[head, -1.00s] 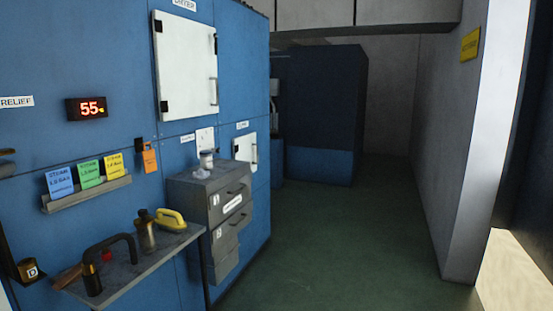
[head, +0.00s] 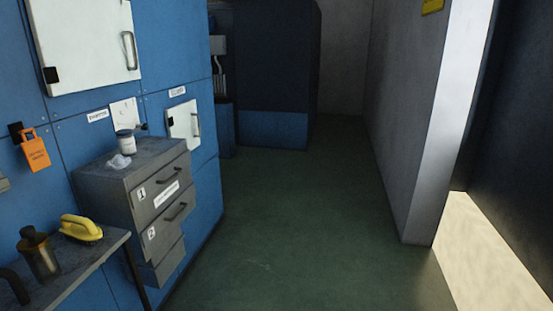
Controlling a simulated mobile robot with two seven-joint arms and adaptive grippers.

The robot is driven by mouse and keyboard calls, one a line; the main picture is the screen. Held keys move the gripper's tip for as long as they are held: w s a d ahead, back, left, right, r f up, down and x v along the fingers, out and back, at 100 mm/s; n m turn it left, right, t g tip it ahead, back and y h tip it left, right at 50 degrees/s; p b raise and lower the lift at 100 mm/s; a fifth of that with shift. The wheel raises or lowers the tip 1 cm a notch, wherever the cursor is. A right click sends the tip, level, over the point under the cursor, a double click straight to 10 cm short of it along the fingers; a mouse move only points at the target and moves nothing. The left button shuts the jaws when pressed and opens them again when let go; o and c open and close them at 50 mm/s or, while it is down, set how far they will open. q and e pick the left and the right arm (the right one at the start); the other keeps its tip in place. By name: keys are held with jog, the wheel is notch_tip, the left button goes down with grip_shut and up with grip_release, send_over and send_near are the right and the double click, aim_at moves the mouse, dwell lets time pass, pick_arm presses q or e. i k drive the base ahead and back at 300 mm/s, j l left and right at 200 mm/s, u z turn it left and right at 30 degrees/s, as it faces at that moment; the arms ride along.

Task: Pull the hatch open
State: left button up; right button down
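A large white hatch (head: 82,42) with a vertical handle (head: 129,50) on its right side is set in the blue wall panel at the upper left. It looks closed, and its top is cut off by the frame. A smaller white hatch (head: 181,123) with a vertical handle (head: 196,124) is set lower and farther along the same wall, above and behind the drawer cabinet. It also looks closed. A small label (head: 177,91) sits above it, too small to read. Neither of my grippers is in view.
A grey drawer cabinet (head: 158,179) juts out from the wall, with a jar (head: 126,142) and crumpled white stuff on top. The green floor (head: 290,225) is clear up to the right wall.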

aim_at(182, 119)
jog(key=i+z, duration=0.3)
jog(key=i, duration=1.15)
jog(key=i+u, duration=0.3)
jog(key=i, duration=0.4)
jog(key=i+l+u, duration=0.25)
jog(key=i, duration=0.4)
